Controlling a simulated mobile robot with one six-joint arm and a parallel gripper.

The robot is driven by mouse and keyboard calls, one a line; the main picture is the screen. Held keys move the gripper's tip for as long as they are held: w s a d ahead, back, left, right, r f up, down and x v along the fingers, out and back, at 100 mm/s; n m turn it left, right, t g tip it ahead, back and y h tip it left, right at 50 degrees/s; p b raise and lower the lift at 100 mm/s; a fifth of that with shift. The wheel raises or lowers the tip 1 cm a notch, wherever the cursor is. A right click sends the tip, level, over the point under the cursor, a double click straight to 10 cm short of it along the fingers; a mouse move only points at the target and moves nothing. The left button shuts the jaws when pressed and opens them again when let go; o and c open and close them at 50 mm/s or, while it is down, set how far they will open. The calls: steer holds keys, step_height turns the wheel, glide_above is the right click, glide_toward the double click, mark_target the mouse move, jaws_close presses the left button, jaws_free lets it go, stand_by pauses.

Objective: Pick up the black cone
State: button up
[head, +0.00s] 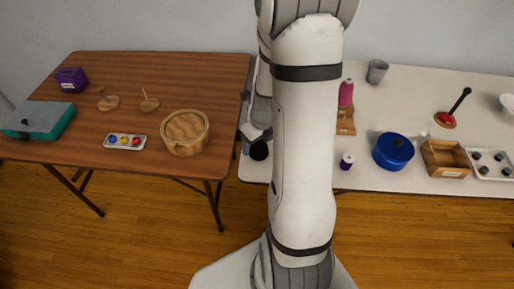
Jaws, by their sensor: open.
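A small black thing (259,151), which looks like the black cone, stands near the left front edge of the white table (375,178). Only part of it shows, since my arm and gripper cover its top and right side. My gripper (251,141) hangs right above and around it, partly hidden behind my own arm. It is open. I cannot tell whether its fingers touch the black thing.
On the white table are a pink cone (346,92) by a wooden stand (346,122), a small purple-and-white spool (347,161), a blue pot (393,150) and a wooden box (445,158). The brown table (160,75) stands left, holding a round wooden box (185,132).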

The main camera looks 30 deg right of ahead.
steer(key=shift+f, duration=0.2)
steer(key=c, duration=1.1)
